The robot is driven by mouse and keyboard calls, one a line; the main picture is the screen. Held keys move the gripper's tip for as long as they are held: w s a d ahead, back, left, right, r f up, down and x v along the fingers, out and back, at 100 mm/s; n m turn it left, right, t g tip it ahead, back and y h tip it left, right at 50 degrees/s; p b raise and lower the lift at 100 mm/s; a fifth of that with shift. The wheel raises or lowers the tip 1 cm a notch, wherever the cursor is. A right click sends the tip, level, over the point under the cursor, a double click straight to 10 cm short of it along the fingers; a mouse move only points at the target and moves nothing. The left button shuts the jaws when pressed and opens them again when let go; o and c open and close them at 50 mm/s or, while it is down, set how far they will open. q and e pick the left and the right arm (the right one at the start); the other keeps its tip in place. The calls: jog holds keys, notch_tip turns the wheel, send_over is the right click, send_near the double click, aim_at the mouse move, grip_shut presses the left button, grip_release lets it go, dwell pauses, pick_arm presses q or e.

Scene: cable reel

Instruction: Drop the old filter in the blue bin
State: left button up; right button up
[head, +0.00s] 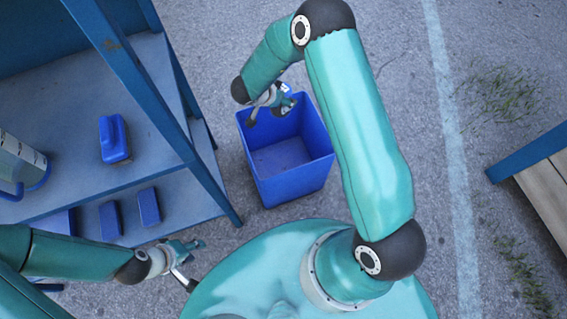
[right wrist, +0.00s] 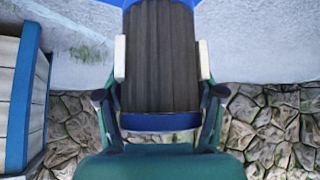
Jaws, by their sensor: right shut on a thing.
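The old filter (right wrist: 160,85), a dark grey pleated cylinder with blue end caps, is between the fingers of my right gripper (right wrist: 161,60). The gripper is shut on it, one pale fingertip on each side. In the head view my right gripper (head: 270,106) hangs over the back left part of the blue bin (head: 296,187), and the filter is mostly hidden there by the hand. The bin is open-topped and its visible floor is bare. My left gripper (head: 196,265) is open and empty, low and left of the bin.
A blue-framed shelf (head: 75,165) stands at the left, with a blue block with a handle (head: 114,138), a clear jug (head: 20,165) and small blue boxes (head: 149,206). A wooden-topped bench (head: 545,195) is at the right. Paved ground around the bin is clear.

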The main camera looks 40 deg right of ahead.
pick_arm(q)
notch_tip(320, 180, down, 15)
jog(key=b, duration=1.2)
jog(key=shift+r, duration=0.15)
pick_arm(e)
notch_tip(320, 180, down, 17)
jog(key=s+m+g, duration=0.2)
jog(key=s+m, duration=0.1)
jog(key=m, duration=0.1)
jog(key=shift+d+f+g, duration=0.15)
jog(key=shift+d+g, duration=0.15)
jog(key=shift+d, duration=0.1)
jog(key=o, duration=1.5)
jog(key=shift+a, duration=0.1)
pick_arm(q)
jog(key=shift+s, duration=0.1)
pick_arm(e)
jog(key=v, duration=1.1)
jog(key=shift+w+a+r, duration=0.1)
jog(key=shift+a+r, duration=0.1)
jog(key=shift+a, duration=0.2)
